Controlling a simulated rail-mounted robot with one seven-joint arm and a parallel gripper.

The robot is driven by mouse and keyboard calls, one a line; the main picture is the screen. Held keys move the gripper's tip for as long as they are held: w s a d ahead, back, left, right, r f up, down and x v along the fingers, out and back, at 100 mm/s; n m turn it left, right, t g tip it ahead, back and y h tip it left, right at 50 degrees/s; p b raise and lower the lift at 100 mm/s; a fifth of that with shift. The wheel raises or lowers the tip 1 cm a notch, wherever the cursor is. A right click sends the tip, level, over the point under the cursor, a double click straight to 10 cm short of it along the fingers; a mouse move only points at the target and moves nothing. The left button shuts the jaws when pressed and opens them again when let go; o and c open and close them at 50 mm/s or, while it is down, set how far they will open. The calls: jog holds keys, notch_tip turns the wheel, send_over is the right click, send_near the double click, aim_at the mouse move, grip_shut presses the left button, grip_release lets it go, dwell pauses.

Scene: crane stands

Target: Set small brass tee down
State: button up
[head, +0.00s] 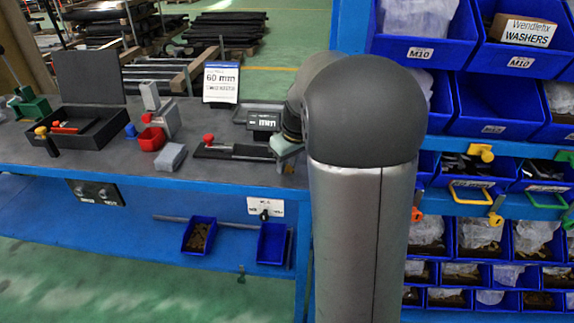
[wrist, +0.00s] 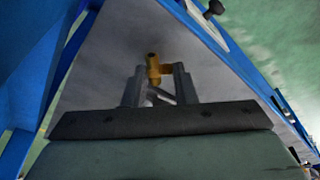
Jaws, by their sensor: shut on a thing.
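The small brass tee (wrist: 153,66) shows in the wrist view between the two grey fingers of my gripper (wrist: 158,78). My gripper is shut on it, and one end of the tee sticks out past the fingertips. In the head view my gripper (head: 286,147) is low over the right end of the grey bench (head: 255,183), mostly hidden behind my arm. I cannot make out the tee in the head view. Whether the tee touches the surface is unclear.
Further left are a grey block (head: 171,157), a red cup (head: 152,139) and a black tray (head: 88,140). Racks of blue bins (head: 497,105) stand right.

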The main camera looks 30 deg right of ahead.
jog(key=shift+f, duration=0.55)
jog(key=shift+f, duration=0.2)
jog(key=o, duration=1)
